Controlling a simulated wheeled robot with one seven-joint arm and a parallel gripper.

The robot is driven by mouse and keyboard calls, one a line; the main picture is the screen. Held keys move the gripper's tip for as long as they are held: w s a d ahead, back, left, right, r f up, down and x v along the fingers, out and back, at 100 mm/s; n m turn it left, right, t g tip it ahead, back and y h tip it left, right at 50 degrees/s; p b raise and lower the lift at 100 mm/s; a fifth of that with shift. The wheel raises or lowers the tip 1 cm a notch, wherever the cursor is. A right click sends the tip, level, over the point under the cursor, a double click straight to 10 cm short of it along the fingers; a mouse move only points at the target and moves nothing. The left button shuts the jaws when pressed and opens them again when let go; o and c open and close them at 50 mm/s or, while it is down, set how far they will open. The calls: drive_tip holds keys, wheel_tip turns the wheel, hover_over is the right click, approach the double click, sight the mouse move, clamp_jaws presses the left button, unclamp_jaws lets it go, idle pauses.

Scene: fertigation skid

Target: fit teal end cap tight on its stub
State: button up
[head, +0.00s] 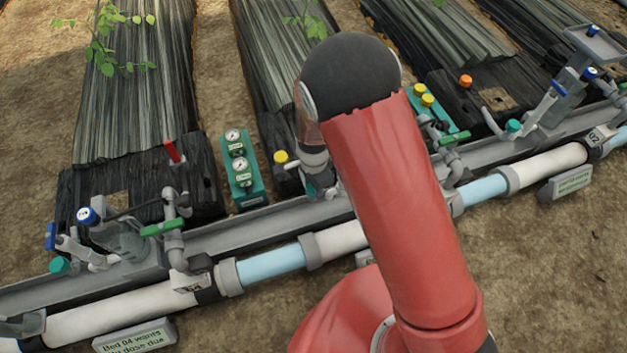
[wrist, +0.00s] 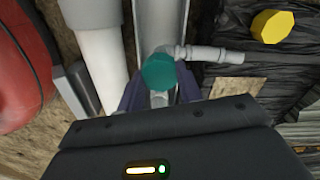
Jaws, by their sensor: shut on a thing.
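The teal end cap (wrist: 159,72) is between the two fingers of my gripper (wrist: 160,88) in the wrist view. My gripper is shut on it. A grey pipe fitting (wrist: 178,53) lies right behind the cap and runs off to the right. The cap covers the near end of this fitting, so I cannot tell how far it sits on the stub. In the head view my gripper (head: 318,182) is low over the grey channel, partly hidden by my red arm. The cap and its stub cannot be made out clearly there.
A yellow cap (wrist: 272,26) stands to the right in the wrist view. A white pipe (wrist: 101,60) runs along the left. In the head view a teal gauge block (head: 250,185) and a green-handled valve (head: 165,227) stand left of my gripper. Other teal caps (head: 59,265) sit along the channel.

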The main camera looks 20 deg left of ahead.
drive_tip(key=shift+s+r+m+p, duration=0.1)
drive_tip(key=shift+r+m+p, duration=0.15)
drive_tip(key=shift+m+p, duration=0.85)
drive_tip(key=m+p, duration=0.1)
drive_tip(key=m, duration=0.1)
drive_tip(key=shift+f+m, duration=0.15)
drive_tip(key=shift+m, duration=0.25)
drive_tip(key=shift+f+m, duration=0.15)
drive_tip(key=shift+m, duration=0.15)
drive_tip(key=shift+m+p, duration=0.75)
drive_tip(key=shift+m, duration=0.55)
